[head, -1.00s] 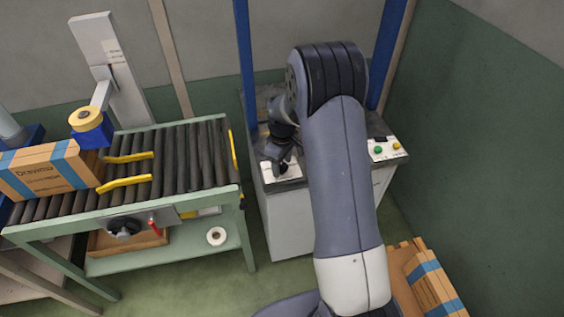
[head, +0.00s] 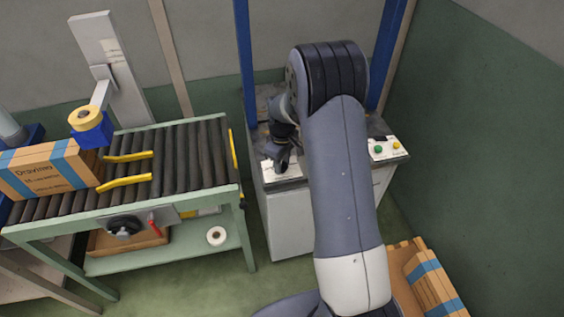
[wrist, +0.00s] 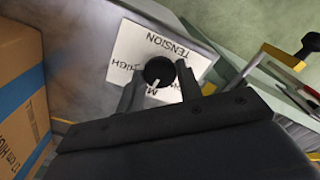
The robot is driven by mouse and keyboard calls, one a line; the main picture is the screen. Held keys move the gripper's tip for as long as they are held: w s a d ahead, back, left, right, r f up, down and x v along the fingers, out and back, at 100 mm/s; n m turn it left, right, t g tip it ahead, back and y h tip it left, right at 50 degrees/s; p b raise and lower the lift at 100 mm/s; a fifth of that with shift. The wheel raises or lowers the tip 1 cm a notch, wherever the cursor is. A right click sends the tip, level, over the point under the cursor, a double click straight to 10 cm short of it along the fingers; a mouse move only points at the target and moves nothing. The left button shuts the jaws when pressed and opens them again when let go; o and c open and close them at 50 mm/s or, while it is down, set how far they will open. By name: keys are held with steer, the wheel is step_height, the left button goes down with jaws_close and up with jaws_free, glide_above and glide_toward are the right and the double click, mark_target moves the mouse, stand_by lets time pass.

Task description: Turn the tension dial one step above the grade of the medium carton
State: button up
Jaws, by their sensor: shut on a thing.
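The tension dial (wrist: 158,70) is a round black knob with a white pointer mark on a white plate (wrist: 180,52) lettered TENSION. Its pointer lies toward a label starting with M, which is partly hidden by my gripper. HIGH is lettered at the left of the dial. My gripper (wrist: 159,82) is shut on the dial, one finger on each side. In the head view my gripper (head: 281,160) is over the panel of a white machine and hides the dial. A brown carton (head: 45,172) with blue bands lies on the conveyor; its grade print is too small to read.
The roller conveyor (head: 195,150) with yellow guides stands left of the machine (head: 290,225). The panel has a green button (head: 378,149) and a yellow one (head: 396,145). More blue-banded cartons (head: 431,285) are at lower right. A carton (wrist: 18,95) is close at left in the wrist view.

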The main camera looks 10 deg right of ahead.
steer(key=m+b, duration=0.1)
steer(key=m, duration=0.4)
steer(key=shift+b, duration=0.35)
steer(key=m+b, duration=0.1)
steer(key=m, duration=0.5)
steer(key=shift+m, duration=0.3)
steer(key=o, duration=1)
step_height(320, 180, up, 11)
steer(key=shift+f, duration=0.15)
step_height(320, 180, down, 11)
steer(key=shift+r, duration=0.15)
stand_by(0.5)
